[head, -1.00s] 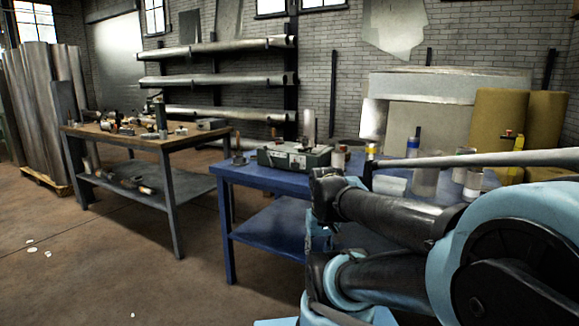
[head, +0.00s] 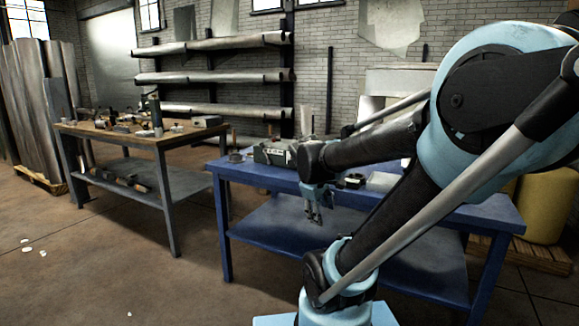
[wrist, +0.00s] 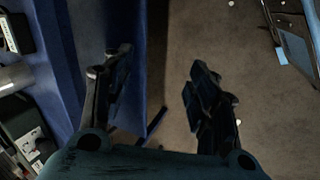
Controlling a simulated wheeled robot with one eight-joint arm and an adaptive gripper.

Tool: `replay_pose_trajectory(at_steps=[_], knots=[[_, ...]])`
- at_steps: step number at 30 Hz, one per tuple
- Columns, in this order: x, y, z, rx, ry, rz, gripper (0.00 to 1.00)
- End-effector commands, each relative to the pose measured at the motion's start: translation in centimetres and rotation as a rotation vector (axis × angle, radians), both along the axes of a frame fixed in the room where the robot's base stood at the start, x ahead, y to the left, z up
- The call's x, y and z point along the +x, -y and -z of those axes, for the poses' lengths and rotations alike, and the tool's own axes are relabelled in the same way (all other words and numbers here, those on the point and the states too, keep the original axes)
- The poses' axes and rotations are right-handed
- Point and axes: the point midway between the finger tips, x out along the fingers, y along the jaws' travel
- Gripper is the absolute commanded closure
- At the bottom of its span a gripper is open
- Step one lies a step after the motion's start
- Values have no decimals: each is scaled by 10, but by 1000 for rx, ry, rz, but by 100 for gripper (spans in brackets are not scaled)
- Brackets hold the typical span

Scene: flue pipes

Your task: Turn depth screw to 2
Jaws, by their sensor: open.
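My gripper (head: 314,207) hangs in front of the near edge of the blue table (head: 253,177), fingers pointing down. In the wrist view my gripper (wrist: 155,95) has its two fingers well apart, with only floor and the table's side between them. A grey-green machine box (head: 272,153) stands on the blue table just behind and left of the gripper. Part of a dark green case with white labels also shows at the lower left of the wrist view (wrist: 25,130). I cannot make out a depth screw or any scale in these frames.
A wooden-topped workbench (head: 150,137) with many small tools stands to the left. A rack of long pipes (head: 215,77) is against the back wall. My arm hides much of the blue table's right side. The floor (head: 110,265) in front is open.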

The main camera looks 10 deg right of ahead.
Motion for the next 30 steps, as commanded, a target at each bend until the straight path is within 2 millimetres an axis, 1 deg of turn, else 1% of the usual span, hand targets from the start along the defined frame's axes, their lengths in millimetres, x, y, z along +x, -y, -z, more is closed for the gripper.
replay_pose_trajectory(at_steps=[1, 7, 11, 12, 14, 15, 20, 24, 27, 30], knots=[[17, -1, -7, -49, -3, -67, 47], [79, -4, -32, -277, -31, -344, 47], [120, -12, -46, -431, -58, -518, 47], [133, -16, -50, -480, -68, -569, 47], [152, -22, -56, -553, -85, -645, 47], [165, -27, -59, -603, -96, -696, 47], [215, -52, -72, -808, -152, -888, 47], [255, -79, -81, -990, -209, -1040, 47], [278, -97, -84, -1107, -252, -1127, 47], [295, -113, -87, -1201, -288, -1192, 47]])
